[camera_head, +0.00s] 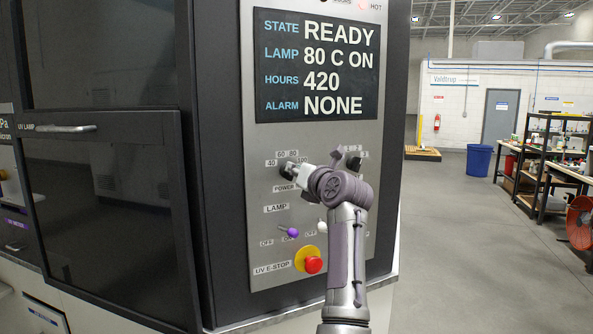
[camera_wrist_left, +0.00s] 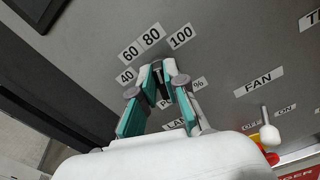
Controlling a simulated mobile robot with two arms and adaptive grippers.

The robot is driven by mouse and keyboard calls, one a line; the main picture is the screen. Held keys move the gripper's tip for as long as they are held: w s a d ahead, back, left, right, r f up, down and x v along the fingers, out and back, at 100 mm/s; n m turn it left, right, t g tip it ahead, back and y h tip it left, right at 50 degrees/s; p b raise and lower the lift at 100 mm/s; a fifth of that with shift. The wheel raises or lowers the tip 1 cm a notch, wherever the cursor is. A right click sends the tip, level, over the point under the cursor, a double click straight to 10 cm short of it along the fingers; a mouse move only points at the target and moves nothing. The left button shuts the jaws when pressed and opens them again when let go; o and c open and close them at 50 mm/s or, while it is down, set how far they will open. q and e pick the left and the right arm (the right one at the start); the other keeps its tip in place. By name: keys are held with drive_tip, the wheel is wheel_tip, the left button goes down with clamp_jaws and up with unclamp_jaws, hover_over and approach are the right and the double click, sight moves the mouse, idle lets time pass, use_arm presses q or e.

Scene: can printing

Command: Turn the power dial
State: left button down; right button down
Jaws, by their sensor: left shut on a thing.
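The power dial (camera_head: 285,169) is a dark knob on the grey control panel, below labels 40, 60, 80 and 100. My left gripper (camera_head: 293,169) reaches it from the right and is shut on it. In the left wrist view the fingertips (camera_wrist_left: 156,75) close around the dial, just under the 60, 80 and 100 labels. The fingers hide most of the dial, so I cannot tell where its pointer stands. My right gripper is in neither view.
The display (camera_head: 316,66) reads READY, lamp 80 C ON, alarm NONE. Below the dial are a purple lamp switch (camera_head: 289,232), a white-tipped fan switch (camera_wrist_left: 268,133) and a red emergency stop (camera_head: 313,265). A dark cabinet door (camera_head: 105,200) stands left. Open floor lies right.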

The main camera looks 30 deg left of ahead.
use_arm(q)
drive_tip(key=c, duration=1.2)
unclamp_jaws()
drive_tip(key=shift+w+a, duration=0.1)
wheel_tip(320, 180, up, 10)
drive_tip(key=shift+f, duration=0.1)
